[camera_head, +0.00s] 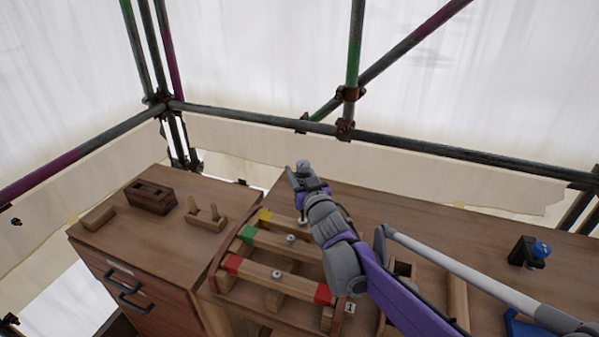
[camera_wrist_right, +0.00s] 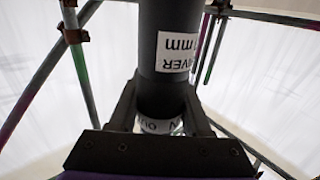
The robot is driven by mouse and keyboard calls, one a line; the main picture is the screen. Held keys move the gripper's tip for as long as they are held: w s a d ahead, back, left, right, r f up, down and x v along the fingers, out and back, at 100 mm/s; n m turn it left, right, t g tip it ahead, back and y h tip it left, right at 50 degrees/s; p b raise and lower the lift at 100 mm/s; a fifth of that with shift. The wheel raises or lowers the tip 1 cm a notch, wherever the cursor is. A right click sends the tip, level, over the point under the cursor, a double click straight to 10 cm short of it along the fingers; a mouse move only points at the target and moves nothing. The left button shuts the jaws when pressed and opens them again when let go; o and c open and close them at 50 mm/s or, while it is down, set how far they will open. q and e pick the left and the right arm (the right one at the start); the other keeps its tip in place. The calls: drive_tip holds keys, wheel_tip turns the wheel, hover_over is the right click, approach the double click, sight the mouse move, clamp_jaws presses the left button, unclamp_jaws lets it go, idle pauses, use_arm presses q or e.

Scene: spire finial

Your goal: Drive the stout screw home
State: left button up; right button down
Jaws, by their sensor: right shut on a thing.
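My right gripper (camera_head: 303,180) is shut on a driver, above the back of the workbench. In the right wrist view the driver is a thick dark cylinder (camera_wrist_right: 172,60) with a white label reading partly "VER" and "mm", held between the two fingers (camera_wrist_right: 160,112). Round pale screw heads show on the coloured-end wooden bars: one on the red-ended bar (camera_head: 277,273) and one on the green-ended bar (camera_head: 291,238). I cannot tell which is the stout screw. The yellow-ended bar (camera_head: 265,215) is partly hidden by my right arm. My left gripper is out of view.
A wooden cabinet (camera_head: 130,225) at left bears a dark wooden block (camera_head: 151,196) and a small pegged stand (camera_head: 206,217). A dark holder with a blue ball (camera_head: 541,250) stands at right. Scaffold poles (camera_head: 400,143) run behind the bench.

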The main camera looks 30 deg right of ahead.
drive_tip(key=shift+f+b, duration=0.45)
drive_tip(key=shift+f, duration=0.1)
idle(0.9)
wheel_tip(320, 180, up, 7)
drive_tip(key=p, duration=0.3)
drive_tip(key=shift+p, duration=0.3)
idle(0.5)
